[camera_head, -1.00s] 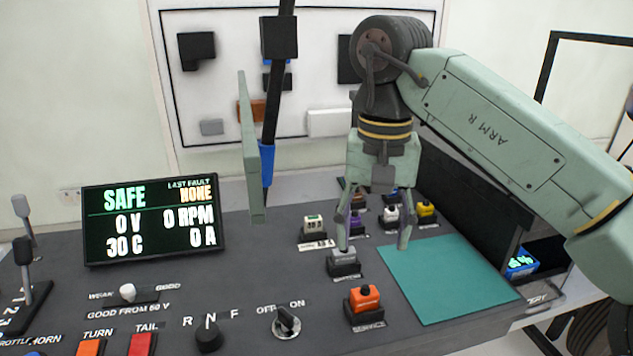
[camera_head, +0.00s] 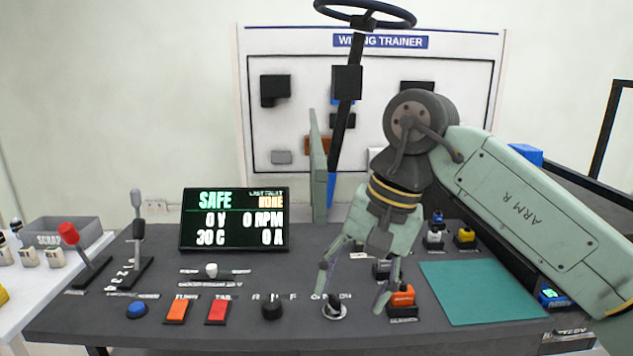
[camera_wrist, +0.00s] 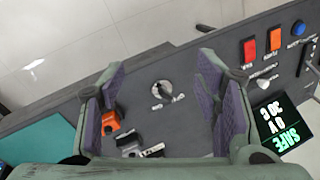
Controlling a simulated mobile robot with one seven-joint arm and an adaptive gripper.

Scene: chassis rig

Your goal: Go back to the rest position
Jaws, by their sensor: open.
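My gripper (camera_head: 352,288) is open and empty, fingers pointing down above the console near the OFF/ON rotary switch (camera_head: 334,307). The orange button also shows in the head view (camera_head: 403,296), just right of the right fingertip. Nothing is held. A grey connector (camera_head: 381,268) behind the fingers is partly hidden.
A display (camera_head: 235,219) reads SAFE. A steering wheel column (camera_head: 345,120) and thin green panel (camera_head: 319,170) stand behind the gripper. A teal mat (camera_head: 482,292) lies clear at right. Levers (camera_head: 138,240) and a scrap bin (camera_head: 62,233) are at left.

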